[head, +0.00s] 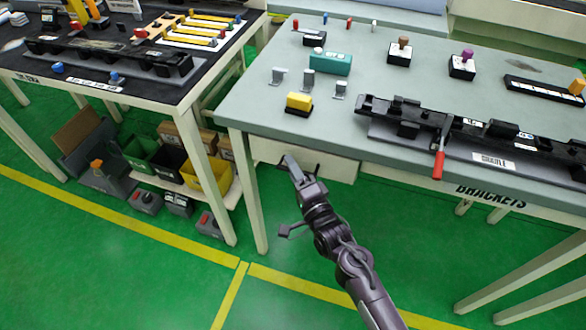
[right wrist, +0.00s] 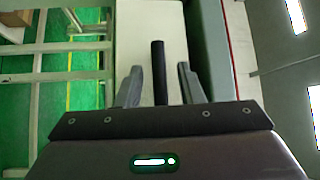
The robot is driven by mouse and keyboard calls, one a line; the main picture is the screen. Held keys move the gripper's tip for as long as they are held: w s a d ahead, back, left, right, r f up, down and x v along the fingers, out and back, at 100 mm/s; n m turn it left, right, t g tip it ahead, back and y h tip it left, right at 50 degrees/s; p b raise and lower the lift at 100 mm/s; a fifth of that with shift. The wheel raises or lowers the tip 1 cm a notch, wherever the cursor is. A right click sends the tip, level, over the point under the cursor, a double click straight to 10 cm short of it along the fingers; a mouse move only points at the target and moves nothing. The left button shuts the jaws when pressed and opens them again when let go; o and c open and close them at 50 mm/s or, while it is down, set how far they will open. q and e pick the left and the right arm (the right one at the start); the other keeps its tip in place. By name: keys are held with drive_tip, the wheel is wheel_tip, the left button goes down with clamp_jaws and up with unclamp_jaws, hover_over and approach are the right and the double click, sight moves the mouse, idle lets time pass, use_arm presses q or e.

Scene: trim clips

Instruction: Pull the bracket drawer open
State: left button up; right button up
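A cream drawer front (head: 338,168) hangs under the left part of the grey-green table; it also shows as a pale panel in the right wrist view (right wrist: 145,22). A black bar handle (right wrist: 159,72) stands out from it. My right gripper (head: 302,168) is at this front, mostly covering the handle in the head view. In the right wrist view its fingers (right wrist: 160,76) are apart, one on each side of the handle, with gaps on both sides. A "BRACKETS" label (head: 490,197) shows below the table edge farther right. My left gripper is not in view.
The grey-green table (head: 245,107) holds a long black rail (head: 400,128), a red-handled tool (head: 438,163), a yellow block (head: 299,101) and metal clips. A black-topped table and a low shelf with bins (head: 207,178) stand left. The green floor before the drawer is clear.

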clamp_jaws()
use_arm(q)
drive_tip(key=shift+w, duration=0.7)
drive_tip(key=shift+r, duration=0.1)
